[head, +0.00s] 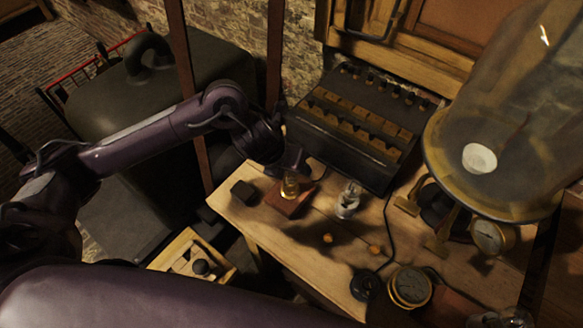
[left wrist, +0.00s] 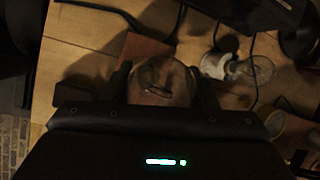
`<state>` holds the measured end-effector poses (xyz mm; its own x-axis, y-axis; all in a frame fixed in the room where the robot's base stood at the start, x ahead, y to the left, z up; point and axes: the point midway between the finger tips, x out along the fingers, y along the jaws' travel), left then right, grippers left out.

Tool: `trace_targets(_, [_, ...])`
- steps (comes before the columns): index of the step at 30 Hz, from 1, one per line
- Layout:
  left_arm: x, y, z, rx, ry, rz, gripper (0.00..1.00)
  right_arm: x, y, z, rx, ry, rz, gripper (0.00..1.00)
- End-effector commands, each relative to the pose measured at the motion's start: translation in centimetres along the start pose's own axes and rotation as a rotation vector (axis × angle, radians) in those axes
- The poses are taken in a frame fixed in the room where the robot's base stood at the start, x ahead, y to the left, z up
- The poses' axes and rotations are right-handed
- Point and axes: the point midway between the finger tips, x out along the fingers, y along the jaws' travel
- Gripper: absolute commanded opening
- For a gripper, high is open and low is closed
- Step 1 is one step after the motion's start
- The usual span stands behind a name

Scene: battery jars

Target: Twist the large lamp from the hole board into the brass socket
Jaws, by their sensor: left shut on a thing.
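My left gripper (head: 292,172) points down over a reddish-brown wooden block (head: 289,199) on the workbench. It is shut on the large lamp, whose round clear glass (left wrist: 160,80) shows between the fingers in the left wrist view. A gold-coloured part (head: 290,188), which looks like the brass socket, shows just under the gripper on the block. I cannot tell whether the lamp is seated in it. I cannot clearly make out the hole board. My right gripper is not in view.
A dark box with rows of jars (head: 355,125) stands behind. A large glass bell jar (head: 490,110) on a stand is at the right. A small dark block (head: 244,193) lies left of the wooden block.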

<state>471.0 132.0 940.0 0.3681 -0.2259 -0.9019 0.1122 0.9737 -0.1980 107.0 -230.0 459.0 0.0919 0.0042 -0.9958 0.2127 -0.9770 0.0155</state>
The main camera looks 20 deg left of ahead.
Motion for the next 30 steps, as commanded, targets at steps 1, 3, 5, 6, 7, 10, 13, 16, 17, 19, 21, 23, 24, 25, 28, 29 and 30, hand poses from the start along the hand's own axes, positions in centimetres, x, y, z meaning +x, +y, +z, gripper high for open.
trace_targets(1, [0.3,0.2,-0.2,0.014,0.006,-0.003,0.26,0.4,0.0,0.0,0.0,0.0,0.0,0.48])
trace_targets(3, [0.2,0.1,-0.2,0.028,0.009,-0.01,0.26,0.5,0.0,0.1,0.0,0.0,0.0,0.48])
trace_targets(5, [0.1,0.1,-0.2,0.036,0.011,-0.013,0.26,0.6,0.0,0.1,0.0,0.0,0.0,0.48])
trace_targets(6, [0.1,0.1,-0.2,0.038,0.011,-0.013,0.26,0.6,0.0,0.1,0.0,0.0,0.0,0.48])
trace_targets(7, [0.1,0.1,-0.2,0.039,0.012,-0.014,0.26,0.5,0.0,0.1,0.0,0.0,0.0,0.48])
trace_targets(10, [0.1,0.1,-0.2,0.038,0.012,-0.014,0.26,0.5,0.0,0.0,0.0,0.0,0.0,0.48])
trace_targets(13, [0.1,0.1,-0.2,0.038,0.012,-0.014,0.59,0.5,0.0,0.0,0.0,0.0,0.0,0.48])
trace_targets(16, [0.1,0.1,-0.1,0.037,0.011,-0.014,0.73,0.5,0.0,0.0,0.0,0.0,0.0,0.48])
trace_targets(17, [0.1,0.1,-0.1,0.037,0.01,-0.014,0.76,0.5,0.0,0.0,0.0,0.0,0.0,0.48])
trace_targets(19, [0.0,0.0,-0.1,0.037,0.01,-0.014,0.78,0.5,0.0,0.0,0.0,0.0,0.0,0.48])
trace_targets(21, [0.0,0.0,-0.1,0.037,0.009,-0.015,0.78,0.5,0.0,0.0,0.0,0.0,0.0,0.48])
trace_targets(23, [0.0,0.0,-0.1,0.037,0.009,-0.015,0.78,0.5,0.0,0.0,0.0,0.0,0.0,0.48])
trace_targets(24, [0.0,0.0,-0.1,0.037,0.009,-0.015,0.78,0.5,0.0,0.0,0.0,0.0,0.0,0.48])
trace_targets(25, [0.0,0.0,-0.1,0.037,0.009,-0.015,0.78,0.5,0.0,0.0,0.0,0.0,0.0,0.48])
trace_targets(28, [-0.6,0.0,0.0,0.038,0.007,-0.016,0.78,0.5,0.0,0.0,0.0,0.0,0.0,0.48])
trace_targets(29, [-1.0,0.0,0.0,0.039,0.007,-0.016,0.78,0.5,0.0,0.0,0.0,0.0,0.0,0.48])
trace_targets(30, [-1.5,0.0,0.1,0.039,0.006,-0.017,0.78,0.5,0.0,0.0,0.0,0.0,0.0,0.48])
